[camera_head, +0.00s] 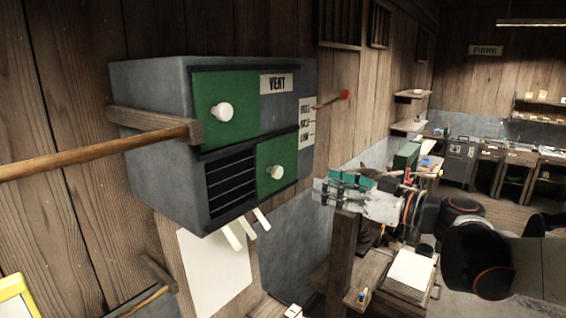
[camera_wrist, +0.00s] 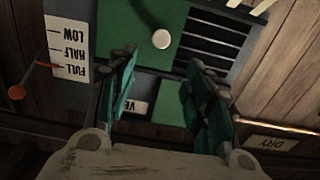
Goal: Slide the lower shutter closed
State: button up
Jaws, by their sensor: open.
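The lower shutter (camera_head: 265,157) is a green panel with a white knob (camera_head: 277,172) on the front of the grey vent box (camera_head: 150,90). It covers the right part of the lower opening, leaving dark slats (camera_head: 230,187) exposed to its left. The wrist view is upside down; there the lower shutter (camera_wrist: 120,30) is at the top with its knob (camera_wrist: 161,39), slats to the right. My gripper (camera_head: 322,190) is open and empty, right of the box and apart from it. In the wrist view its fingers (camera_wrist: 165,72) spread below the knob.
The upper green shutter (camera_head: 208,90) has its own white knob (camera_head: 222,112). A wooden pole (camera_head: 90,157) juts out at left. An orange-tipped lever (camera_head: 344,95) and a FULL/HALF/LOW scale (camera_head: 307,122) sit right of the box. A wooden post (camera_head: 342,250) stands below my gripper.

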aim_at(280, 172)
jog(key=p+x, duration=0.2)
jog(key=x, duration=1.1)
jog(key=shift+w+a, duration=0.15)
jog(key=shift+a, duration=0.1)
grip_shut()
